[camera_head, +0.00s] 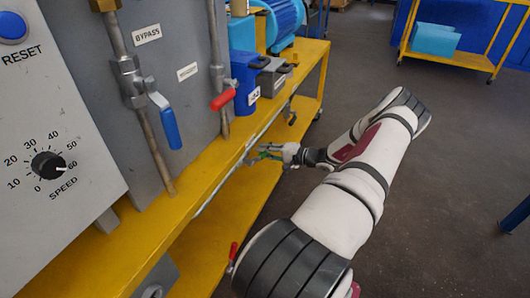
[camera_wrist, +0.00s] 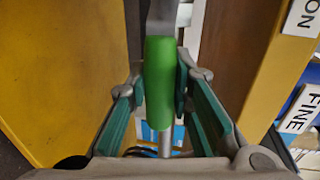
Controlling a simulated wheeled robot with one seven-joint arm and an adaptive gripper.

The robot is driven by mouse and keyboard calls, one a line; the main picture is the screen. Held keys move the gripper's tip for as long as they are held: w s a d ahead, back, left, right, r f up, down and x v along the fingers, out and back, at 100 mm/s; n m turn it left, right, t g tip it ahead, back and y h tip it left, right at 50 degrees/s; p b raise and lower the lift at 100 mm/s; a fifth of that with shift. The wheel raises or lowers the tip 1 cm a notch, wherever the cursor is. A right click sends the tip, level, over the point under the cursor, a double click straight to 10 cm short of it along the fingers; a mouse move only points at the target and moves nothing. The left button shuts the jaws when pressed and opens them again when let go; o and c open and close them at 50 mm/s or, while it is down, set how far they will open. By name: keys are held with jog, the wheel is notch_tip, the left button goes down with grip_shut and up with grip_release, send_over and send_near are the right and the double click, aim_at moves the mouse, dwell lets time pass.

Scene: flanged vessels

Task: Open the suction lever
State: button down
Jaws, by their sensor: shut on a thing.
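The suction lever has a green handle (camera_wrist: 160,85) on a grey metal shaft, seen upright in the middle of the wrist view. A white label ending in "ON" (camera_wrist: 303,18) is at the upper right there. My gripper (camera_wrist: 163,92) has its teal-padded fingers on either side of the green handle and is shut on it. In the head view my gripper (camera_head: 272,151) is at the edge of the yellow bench, with a little green of the handle (camera_head: 266,156) showing. Most of the lever is hidden there by the fingers.
The yellow bench (camera_head: 110,256) runs along the left. Above it are a blue-handled valve (camera_head: 171,128) under "BYPASS", a red-handled valve (camera_head: 223,100) and a speed dial (camera_head: 48,165). A lower red handle (camera_head: 233,251) is near my arm.

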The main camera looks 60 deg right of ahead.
jog(key=c, duration=1.4)
grip_release()
jog(key=shift+s, duration=0.1)
jog(key=v, duration=1.2)
jog(key=shift+r, duration=0.15)
